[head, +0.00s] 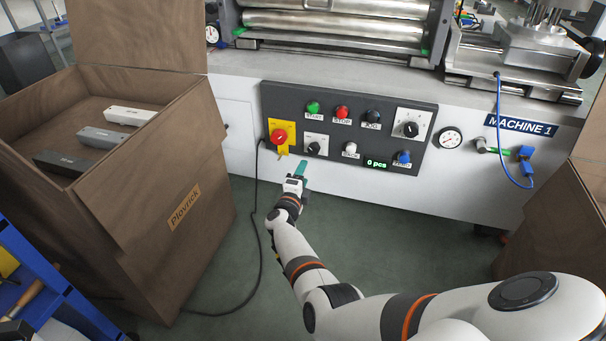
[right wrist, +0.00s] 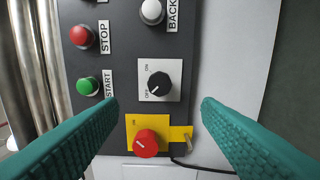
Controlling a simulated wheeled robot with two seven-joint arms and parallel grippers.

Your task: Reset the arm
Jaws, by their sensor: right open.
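My right arm reaches from the lower right to the machine's front in the head view. Its gripper (head: 300,170) is just below the lower left part of the dark control panel (head: 330,103). In the right wrist view the two green fingers of the right gripper (right wrist: 160,105) are wide apart with nothing between them. Beyond them are the black ON/OFF knob (right wrist: 159,83) and the red mushroom button (right wrist: 146,143) on its yellow plate. My left gripper is not in view.
A black cable (head: 258,230) hangs to the floor. Metal rollers (head: 335,25) lie above the panel. A blue hose (head: 500,130) hangs at right. Green floor (head: 400,235) is clear below the machine.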

